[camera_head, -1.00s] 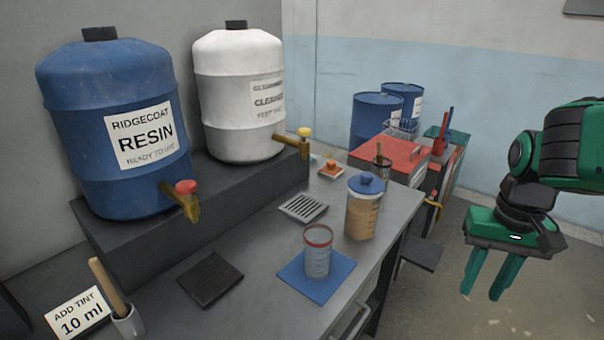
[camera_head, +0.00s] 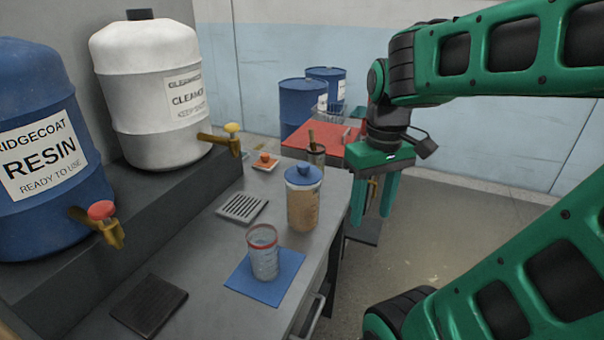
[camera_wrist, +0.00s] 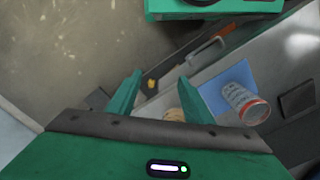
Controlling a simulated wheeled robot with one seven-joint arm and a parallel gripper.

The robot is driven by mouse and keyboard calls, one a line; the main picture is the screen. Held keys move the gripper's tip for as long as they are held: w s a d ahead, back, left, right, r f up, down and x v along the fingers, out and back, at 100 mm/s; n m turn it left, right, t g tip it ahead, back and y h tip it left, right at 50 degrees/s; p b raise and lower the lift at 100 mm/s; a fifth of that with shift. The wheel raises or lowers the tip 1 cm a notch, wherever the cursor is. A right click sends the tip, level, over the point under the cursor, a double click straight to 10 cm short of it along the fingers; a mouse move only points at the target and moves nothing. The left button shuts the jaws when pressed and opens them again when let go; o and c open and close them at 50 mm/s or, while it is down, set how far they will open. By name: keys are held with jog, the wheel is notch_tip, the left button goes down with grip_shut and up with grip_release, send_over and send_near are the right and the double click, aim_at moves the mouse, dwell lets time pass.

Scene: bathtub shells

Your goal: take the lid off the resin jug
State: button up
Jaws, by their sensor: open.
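The jug (camera_head: 302,209) stands upright on the grey bench, see-through with tan contents. Its blue lid (camera_head: 303,175), with a small knob on top, is on it. My gripper (camera_head: 372,217) is open and empty, fingers pointing down, to the right of the jug and apart from it, beyond the bench's right edge. In the wrist view a tan patch (camera_wrist: 174,115), likely part of the jug, shows by the right finger; my gripper body hides the rest.
A clear red-rimmed cup (camera_head: 263,255) stands on a blue mat (camera_head: 240,281) in front of the jug. A drain grate (camera_head: 242,208) lies to its left. The blue resin drum (camera_head: 35,215) and white cleaner drum (camera_head: 155,135) stand on a raised ledge. A red-topped cabinet (camera_head: 325,146) is behind.

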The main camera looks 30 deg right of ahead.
jog(key=w+a+r+n, duration=0.1)
jog(key=w+r+n, duration=0.7)
jog(key=w, duration=0.2)
notch_tip(320, 180, up, 6)
jog(key=r+n, duration=0.1)
jog(key=n, duration=0.9)
send_over(303, 164)
jog(key=shift+d+f, duration=0.1)
jog(key=shift+f, duration=5.35)
jog(key=c, duration=1.1)
